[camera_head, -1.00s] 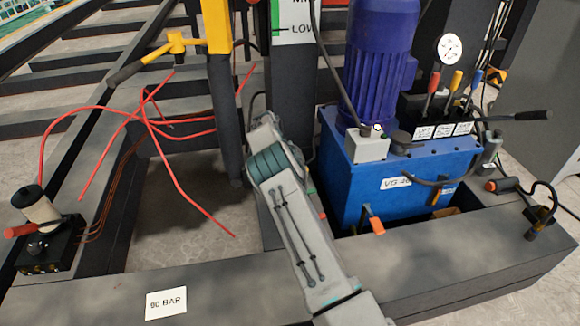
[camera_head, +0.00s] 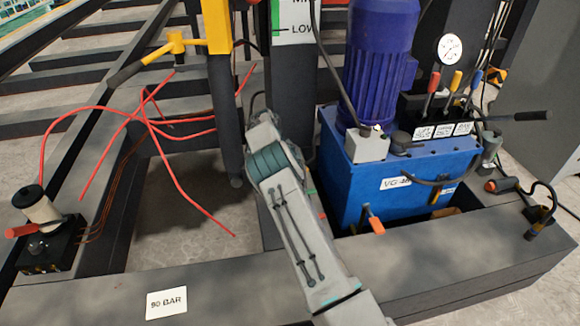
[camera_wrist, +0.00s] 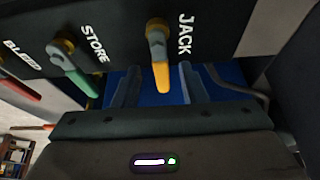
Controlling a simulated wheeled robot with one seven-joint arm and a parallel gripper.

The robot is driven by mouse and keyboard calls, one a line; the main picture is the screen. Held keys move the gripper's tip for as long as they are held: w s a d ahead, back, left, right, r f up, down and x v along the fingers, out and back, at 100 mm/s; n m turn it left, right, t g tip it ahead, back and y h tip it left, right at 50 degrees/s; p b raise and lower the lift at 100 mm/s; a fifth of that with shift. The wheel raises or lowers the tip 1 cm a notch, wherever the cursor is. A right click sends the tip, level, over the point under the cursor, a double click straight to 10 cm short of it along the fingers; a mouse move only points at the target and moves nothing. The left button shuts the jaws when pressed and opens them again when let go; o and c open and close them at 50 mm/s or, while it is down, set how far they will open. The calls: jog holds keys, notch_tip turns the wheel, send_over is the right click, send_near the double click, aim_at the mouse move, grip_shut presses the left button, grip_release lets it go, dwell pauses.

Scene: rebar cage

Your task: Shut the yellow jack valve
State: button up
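The yellow jack valve (camera_wrist: 161,75) shows in the wrist view, below a grey pivot on a dark panel (camera_wrist: 115,25), next to the white word JACK. Its yellow lever points down in the picture, towards my gripper. My gripper (camera_wrist: 159,69) is open, with one dark finger to the left of the lever and one to the right. A gap shows on both sides of the lever, so neither finger seems to touch it. In the head view my gripper and the jack valve are hidden.
A green lever (camera_wrist: 75,70) marked STORE and a red lever (camera_wrist: 20,88) marked BLEED sit left of the jack valve. In the head view, a blue pump unit (camera_head: 345,190) stands right of my arm, and red hoses (camera_head: 150,120) and a dark post are at left.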

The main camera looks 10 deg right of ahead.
jog(key=p+v, duration=0.4)
jog(key=v, duration=0.8)
jog(key=shift+r, duration=0.35)
